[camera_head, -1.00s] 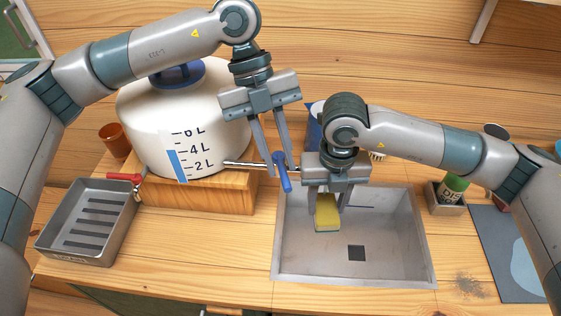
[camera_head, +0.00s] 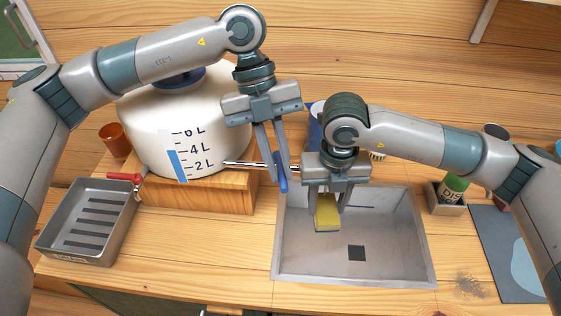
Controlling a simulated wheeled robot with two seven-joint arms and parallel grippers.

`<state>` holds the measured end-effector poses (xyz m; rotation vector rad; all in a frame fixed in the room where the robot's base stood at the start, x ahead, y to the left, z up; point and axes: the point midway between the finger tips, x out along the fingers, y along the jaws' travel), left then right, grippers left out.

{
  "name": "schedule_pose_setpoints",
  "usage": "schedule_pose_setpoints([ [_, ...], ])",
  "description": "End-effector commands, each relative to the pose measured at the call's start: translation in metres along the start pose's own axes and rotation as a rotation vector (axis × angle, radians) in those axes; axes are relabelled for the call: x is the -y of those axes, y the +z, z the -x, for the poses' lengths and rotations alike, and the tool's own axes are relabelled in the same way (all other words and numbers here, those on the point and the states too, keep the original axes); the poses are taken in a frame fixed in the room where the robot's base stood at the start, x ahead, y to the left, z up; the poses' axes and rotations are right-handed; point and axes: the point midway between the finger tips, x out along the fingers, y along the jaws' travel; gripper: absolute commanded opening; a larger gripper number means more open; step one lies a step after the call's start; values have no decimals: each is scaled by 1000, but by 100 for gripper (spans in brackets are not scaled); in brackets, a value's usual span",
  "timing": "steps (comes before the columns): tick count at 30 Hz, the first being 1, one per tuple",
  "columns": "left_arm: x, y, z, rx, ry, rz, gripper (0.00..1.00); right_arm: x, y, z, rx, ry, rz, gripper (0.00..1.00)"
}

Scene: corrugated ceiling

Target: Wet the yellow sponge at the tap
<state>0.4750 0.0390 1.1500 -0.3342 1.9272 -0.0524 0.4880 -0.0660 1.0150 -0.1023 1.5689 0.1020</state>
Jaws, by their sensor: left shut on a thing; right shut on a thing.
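The yellow sponge (camera_head: 327,215) is held by my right gripper (camera_head: 326,203) inside the sink (camera_head: 395,255), above its floor. That gripper is shut on the sponge and points down. The tap is a metal spout (camera_head: 245,165) running from the white water tank (camera_head: 165,125) to the sink's back left corner. Its blue handle (camera_head: 282,178) hangs near the spout's end. My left gripper (camera_head: 276,182) is shut on the blue handle from above. The spout's outlet is hidden behind my grippers, and I cannot tell whether water runs.
A metal tray (camera_head: 75,248) with slots stands at the left, below a red-handled tap (camera_head: 125,178). An orange cup (camera_head: 115,140) is beside the tank. A green bottle (camera_head: 453,188) stands in a small holder at the right. The front counter is clear.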

Motion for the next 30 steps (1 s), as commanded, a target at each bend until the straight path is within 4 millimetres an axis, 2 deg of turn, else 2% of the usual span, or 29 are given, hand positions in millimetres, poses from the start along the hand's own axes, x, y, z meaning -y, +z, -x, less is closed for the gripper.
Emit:
schedule_pose_setpoints([
  [9, -9, 1, 4, -43, 80, -198, 0, 0, 0, 0, 0, 0, 0, 21],
  [18, -10, 1, 4, -46, 86, -212, 0, 0, 0, 0, 0, 0, 0, 21],
  [19, -10, 1, 4, -45, 86, -212, 14, 0, 0, 0, 0, 0, 0, 21],
  [20, -10, 1, 4, -45, 86, -212, 20, 0, 0, 0, 0, 0, 0, 21],
  [30, -10, 2, 4, -45, 86, -210, 20, 0, 0, 0, 0, 0, 0, 21],
])
